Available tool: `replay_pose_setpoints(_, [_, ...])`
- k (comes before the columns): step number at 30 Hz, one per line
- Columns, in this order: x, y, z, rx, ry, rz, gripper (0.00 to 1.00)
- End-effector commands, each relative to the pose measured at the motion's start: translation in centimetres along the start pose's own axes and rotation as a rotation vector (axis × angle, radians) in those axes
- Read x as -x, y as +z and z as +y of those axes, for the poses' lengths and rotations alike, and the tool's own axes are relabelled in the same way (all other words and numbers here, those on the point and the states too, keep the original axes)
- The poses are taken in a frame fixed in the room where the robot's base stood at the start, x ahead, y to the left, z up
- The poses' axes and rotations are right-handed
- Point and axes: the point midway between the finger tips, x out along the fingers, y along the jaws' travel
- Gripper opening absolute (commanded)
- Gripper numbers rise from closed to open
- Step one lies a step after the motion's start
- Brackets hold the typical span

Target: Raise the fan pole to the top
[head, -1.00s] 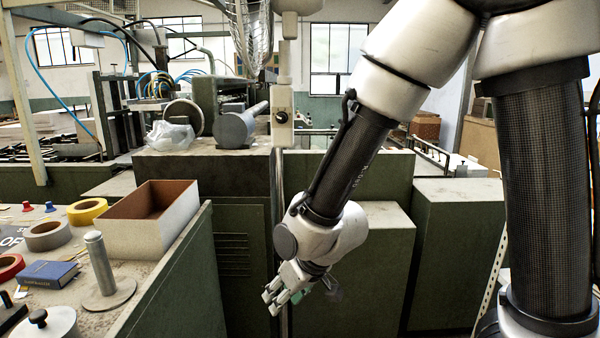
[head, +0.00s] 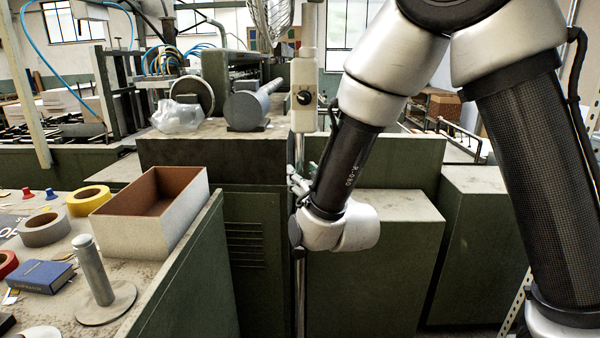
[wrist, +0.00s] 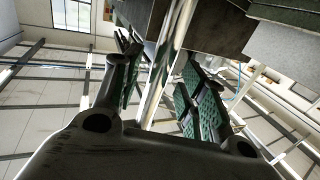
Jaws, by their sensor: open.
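The fan pole (head: 299,150) stands upright in the middle of the head view. Its thicker upper part carries a pale box with a dark knob (head: 304,97). The fan's wire cage (head: 270,20) is cut off by the top edge. My gripper (head: 294,180) is at the thin pole below the box, partly hidden by my wrist. In the wrist view the shiny pole (wrist: 167,65) runs between the two green-padded fingers of my gripper (wrist: 158,82). The fingers are open, one on each side of it, and I cannot tell whether either touches it.
Green cabinets (head: 372,280) stand behind and to the right of the pole. At left, a worktable holds an open box (head: 150,222), tape rolls (head: 88,200), a blue book (head: 40,276) and a metal post on a disc (head: 94,270). A grey motor (head: 245,110) sits on the machine.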

Motion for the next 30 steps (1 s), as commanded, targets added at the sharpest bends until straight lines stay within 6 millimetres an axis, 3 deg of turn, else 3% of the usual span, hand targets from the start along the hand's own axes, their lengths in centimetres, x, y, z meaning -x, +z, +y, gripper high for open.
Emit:
replay_pose_setpoints(6, [-2.6, 0.0, 0.0, -0.001, 0.0, 0.0, 0.42])
replay_pose_setpoints(15, [-3.0, 0.0, 0.0, -0.001, 0.0, -0.001, 0.42])
replay_pose_setpoints(16, [-3.0, 0.0, 0.0, -0.001, 0.0, -0.001, 0.4])
replay_pose_setpoints(23, [-3.0, 0.0, 0.0, -0.001, 0.0, -0.001, 0.0])
replay_pose_setpoints(30, [-3.0, -0.2, 0.0, -0.001, 0.0, 0.0, 0.0])
